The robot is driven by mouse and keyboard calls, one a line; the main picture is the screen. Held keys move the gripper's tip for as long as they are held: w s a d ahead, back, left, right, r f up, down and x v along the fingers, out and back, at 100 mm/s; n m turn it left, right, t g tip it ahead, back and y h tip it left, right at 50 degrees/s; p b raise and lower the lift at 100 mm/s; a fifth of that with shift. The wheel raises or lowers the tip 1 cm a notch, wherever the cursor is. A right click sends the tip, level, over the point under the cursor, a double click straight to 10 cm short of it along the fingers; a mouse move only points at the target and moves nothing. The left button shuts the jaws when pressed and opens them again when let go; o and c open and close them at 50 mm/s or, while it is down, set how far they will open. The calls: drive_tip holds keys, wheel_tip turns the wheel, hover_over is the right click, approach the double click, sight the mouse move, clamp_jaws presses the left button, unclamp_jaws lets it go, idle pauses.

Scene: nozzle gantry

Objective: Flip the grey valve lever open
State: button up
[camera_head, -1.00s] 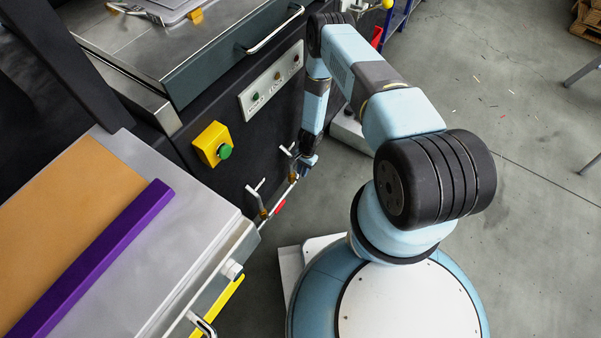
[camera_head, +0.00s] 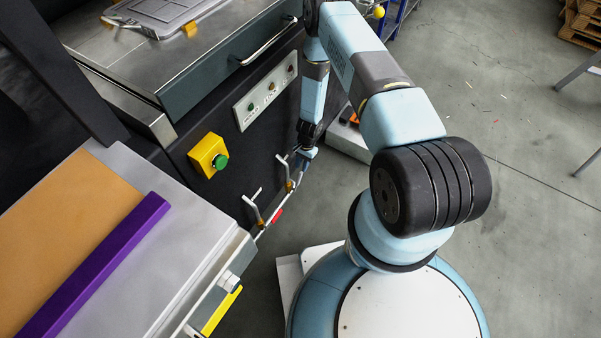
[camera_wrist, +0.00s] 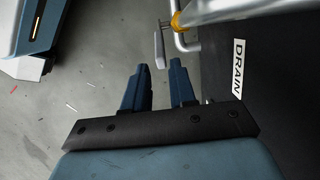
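A grey lever (camera_wrist: 159,48) with a flat end shows in the wrist view, joined to a silver pipe with a brass-yellow fitting (camera_wrist: 178,20). My gripper (camera_wrist: 160,76) is open, its two dark blue fingers apart and nothing between them. The lever's end lies just ahead of the gap, apparently not touching the fingers. In the head view my gripper (camera_head: 308,153) is low beside the machine's dark side, close to the farther of two pale levers (camera_head: 283,160). The nearer lever (camera_head: 253,207) stands to its lower left. The exact contact is too small to tell.
A white DRAIN label (camera_wrist: 238,68) is on the dark panel. A yellow box with a green button (camera_head: 209,156) is on the machine's side.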

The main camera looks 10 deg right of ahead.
drive_tip(key=shift+v, duration=2.25)
drive_tip(key=shift+o, duration=0.3)
